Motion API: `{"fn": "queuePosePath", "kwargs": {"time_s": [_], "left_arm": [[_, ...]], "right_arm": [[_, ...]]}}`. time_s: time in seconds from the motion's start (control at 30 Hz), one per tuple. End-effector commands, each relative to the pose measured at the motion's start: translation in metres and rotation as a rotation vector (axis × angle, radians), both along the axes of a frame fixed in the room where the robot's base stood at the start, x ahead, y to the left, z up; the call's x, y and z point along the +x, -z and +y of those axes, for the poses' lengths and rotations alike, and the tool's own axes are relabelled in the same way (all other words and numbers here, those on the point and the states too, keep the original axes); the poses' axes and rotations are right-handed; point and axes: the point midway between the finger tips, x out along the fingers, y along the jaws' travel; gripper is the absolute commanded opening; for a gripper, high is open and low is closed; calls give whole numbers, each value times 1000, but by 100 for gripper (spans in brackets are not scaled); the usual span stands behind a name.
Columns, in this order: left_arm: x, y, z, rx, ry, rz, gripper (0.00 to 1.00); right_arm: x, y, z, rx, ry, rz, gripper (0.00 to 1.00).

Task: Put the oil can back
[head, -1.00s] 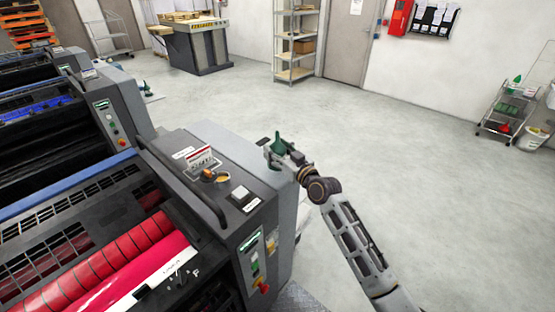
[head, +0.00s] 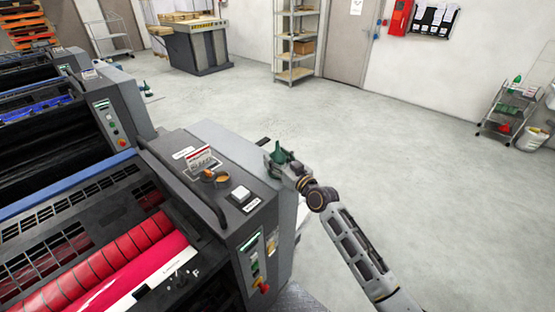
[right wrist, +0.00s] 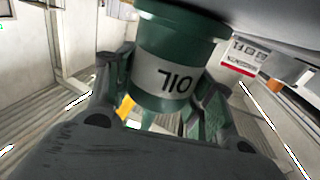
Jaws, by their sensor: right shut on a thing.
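The green oil can (head: 280,152) stands about upright in my right gripper (head: 281,166), beside the right side of the nearest press unit. In the right wrist view, the oil can (right wrist: 167,62) has a pale band with the word OIL upside down. The fingers of my right gripper (right wrist: 163,92) are shut on either side of it. The can's top lies outside that view. I cannot tell from the head view whether its base touches anything. My left gripper is not in view.
Another green can (head: 147,88) stands by the farther unit. A cart (head: 505,112) with green things stands at far right. The floor (head: 400,140) between is clear.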

Motion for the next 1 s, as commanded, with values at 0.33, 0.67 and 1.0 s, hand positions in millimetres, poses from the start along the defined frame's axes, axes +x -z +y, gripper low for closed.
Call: {"fn": "queuePosePath", "kwargs": {"time_s": [0.33,0.67,1.0], "left_arm": [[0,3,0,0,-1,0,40],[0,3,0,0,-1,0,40],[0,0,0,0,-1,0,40]], "right_arm": [[0,3,0,0,0,0,74],[0,2,0,0,0,0,75],[-5,0,-4,0,0,0,75]]}}
